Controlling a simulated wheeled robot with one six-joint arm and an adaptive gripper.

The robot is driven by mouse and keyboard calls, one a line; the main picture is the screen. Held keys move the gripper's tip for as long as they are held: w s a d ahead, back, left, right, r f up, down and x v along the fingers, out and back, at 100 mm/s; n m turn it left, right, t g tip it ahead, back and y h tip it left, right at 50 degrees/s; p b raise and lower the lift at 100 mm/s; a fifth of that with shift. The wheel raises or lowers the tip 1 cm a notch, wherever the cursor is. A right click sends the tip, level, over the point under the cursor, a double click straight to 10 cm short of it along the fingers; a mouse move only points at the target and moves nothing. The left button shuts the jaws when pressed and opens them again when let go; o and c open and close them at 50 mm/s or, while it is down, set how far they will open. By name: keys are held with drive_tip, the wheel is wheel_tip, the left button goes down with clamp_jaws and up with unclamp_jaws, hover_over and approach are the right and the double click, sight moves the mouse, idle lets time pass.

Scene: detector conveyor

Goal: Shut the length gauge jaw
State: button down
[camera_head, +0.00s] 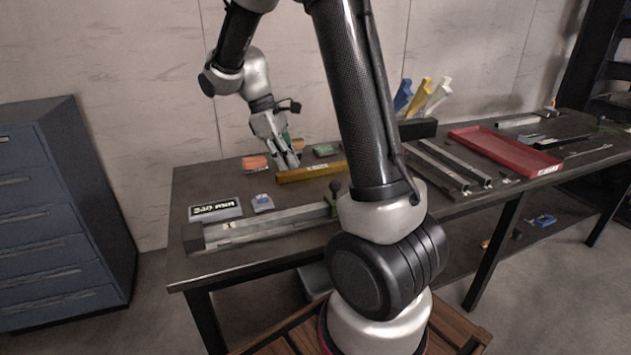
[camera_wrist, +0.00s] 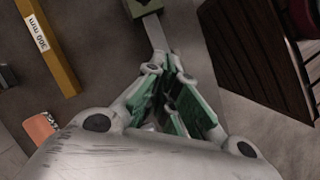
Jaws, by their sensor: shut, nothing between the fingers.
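The length gauge (camera_head: 265,227) lies along the front left of the table, a long silver rail with a dark block at its left end. Its olive-green sliding jaw with a dark knob (camera_head: 334,192) is toward the rail's right, partly hidden behind my arm. The wrist view shows what looks like this jaw (camera_wrist: 147,7) at the top edge, with a strip of rail below it. My gripper (camera_head: 293,162) is shut and empty behind the gauge, apart from the jaw. Its green-padded fingers (camera_wrist: 166,66) point toward the rail in the wrist view.
A yellow bar (camera_head: 296,174), marked 300 mm in the wrist view (camera_wrist: 44,43), lies between gripper and gauge. An orange block (camera_head: 256,163) and green block (camera_head: 324,150) are nearby. A display (camera_head: 215,210) and small grey-blue block (camera_head: 263,203) stand behind the gauge. A red tray (camera_head: 503,152) is right.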

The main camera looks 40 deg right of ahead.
drive_tip(key=d+f+n, duration=0.1)
drive_tip(key=f, duration=0.1)
drive_tip(key=d+f+n, duration=0.1)
drive_tip(key=f, duration=0.2)
drive_tip(key=d+f+n, duration=0.1)
drive_tip(key=d+f, duration=0.1)
drive_tip(key=shift+s+d+f+h, duration=0.1)
drive_tip(key=shift+s+f+h, duration=0.2)
drive_tip(key=shift+f, duration=0.1)
drive_tip(key=shift+s+d+r, duration=0.1)
drive_tip(key=shift+s+d, duration=0.45)
drive_tip(key=shift+d, duration=0.2)
drive_tip(key=shift+s+d+r, duration=0.1)
drive_tip(key=shift+s+d, duration=0.4)
drive_tip(key=shift+d, duration=0.2)
drive_tip(key=s+d, duration=0.3)
drive_tip(key=d, duration=0.8)
drive_tip(key=shift+d, duration=0.15)
